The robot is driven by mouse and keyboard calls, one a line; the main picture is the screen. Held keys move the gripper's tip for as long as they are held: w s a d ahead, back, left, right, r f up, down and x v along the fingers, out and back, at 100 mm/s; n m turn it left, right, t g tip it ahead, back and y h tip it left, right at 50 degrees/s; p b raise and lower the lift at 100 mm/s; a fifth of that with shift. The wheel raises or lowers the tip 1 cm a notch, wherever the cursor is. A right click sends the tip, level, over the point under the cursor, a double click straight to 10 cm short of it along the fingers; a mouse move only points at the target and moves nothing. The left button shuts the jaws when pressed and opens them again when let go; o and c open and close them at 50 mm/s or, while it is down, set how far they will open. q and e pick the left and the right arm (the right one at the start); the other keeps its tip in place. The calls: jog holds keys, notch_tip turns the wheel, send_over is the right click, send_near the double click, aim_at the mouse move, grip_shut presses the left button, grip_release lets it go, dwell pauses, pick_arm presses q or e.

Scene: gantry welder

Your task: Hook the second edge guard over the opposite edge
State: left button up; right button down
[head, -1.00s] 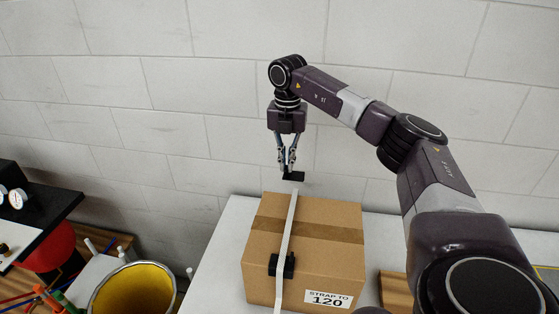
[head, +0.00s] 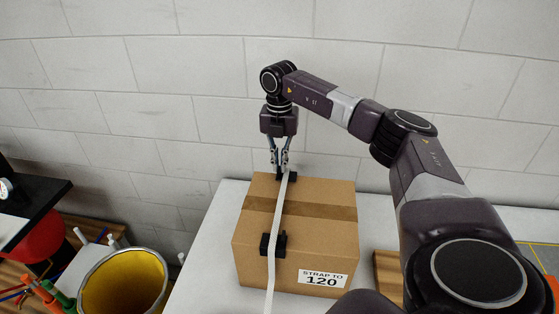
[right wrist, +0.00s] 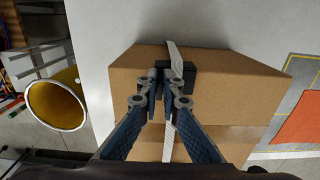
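A cardboard box (head: 300,225) labelled "STRAP TO 120" sits on a white table. A white strap (head: 273,260) runs over its top and down its near face. One black edge guard (head: 265,244) sits at the near top edge, by the strap. My right gripper (head: 280,168) is shut on the second black edge guard (head: 291,176) at the box's far top edge, next to the strap. In the right wrist view this guard (right wrist: 190,73) lies at the box edge across the strap; its underside is hidden, so I cannot tell if it is seated. My left gripper is not in view.
A yellow-lined bin (head: 125,285) stands on the floor left of the table (head: 205,230). A black bench (head: 35,205) is at the far left. The wall (head: 180,90) is behind the box. A wooden piece (head: 387,270) lies right of the box.

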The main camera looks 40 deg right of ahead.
jog(key=shift+f, duration=0.15)
dwell(0.5)
jog(key=c, duration=2.1)
grip_release()
notch_tip(320, 180, up, 12)
